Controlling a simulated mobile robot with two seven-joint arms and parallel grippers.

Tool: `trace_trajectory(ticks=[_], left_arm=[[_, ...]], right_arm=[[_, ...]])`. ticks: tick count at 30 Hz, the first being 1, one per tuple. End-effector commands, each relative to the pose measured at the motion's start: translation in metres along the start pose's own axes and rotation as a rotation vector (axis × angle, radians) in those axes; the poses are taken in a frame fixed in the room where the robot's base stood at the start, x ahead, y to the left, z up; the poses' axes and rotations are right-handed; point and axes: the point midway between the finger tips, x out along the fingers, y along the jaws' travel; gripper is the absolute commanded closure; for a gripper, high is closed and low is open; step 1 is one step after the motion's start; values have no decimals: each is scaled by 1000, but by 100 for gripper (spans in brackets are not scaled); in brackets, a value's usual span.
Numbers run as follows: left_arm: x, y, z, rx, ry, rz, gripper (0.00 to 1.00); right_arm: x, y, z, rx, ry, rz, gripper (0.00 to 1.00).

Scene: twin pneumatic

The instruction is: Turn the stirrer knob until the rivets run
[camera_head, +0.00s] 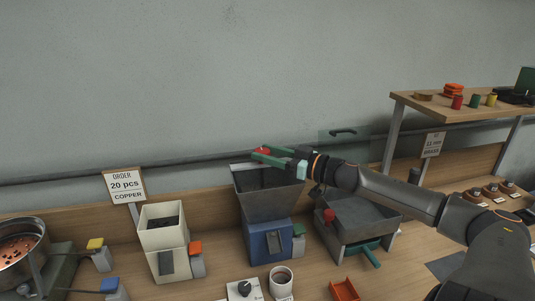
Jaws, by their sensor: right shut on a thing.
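My right gripper (264,154) reaches in from the right over the grey hopper (268,203). Its green fingers are shut on a small red knob (262,150), which I take to be the stirrer knob, at the hopper's top. The fingers partly hide the knob. The hopper stands on a blue base (268,242). Its inside is dark, and I cannot make out rivets in it. Copper-coloured pieces lie in the round metal bowl (38,262) at the far left. My left gripper is out of view.
A cream dispenser (163,238) stands left of the hopper, near an order sign (124,184) reading 20 pcs copper. A grey tray-topped unit (357,218) stands right, under my arm. A white cup (281,282) and an orange tray (344,290) are in front. A shelf (450,111) stands at right.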

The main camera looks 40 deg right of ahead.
Motion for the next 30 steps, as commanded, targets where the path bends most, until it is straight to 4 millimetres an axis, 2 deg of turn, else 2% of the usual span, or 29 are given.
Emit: trace_trajectory(ticks=[1,10,20,30], left_arm=[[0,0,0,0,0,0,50],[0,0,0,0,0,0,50],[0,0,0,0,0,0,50],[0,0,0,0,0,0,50]], right_arm=[[0,0,0,0,0,0,67],[0,0,0,0,0,0,100],[0,-2,1,1,0,37,100],[1,-7,-1,9,6,259,100]])
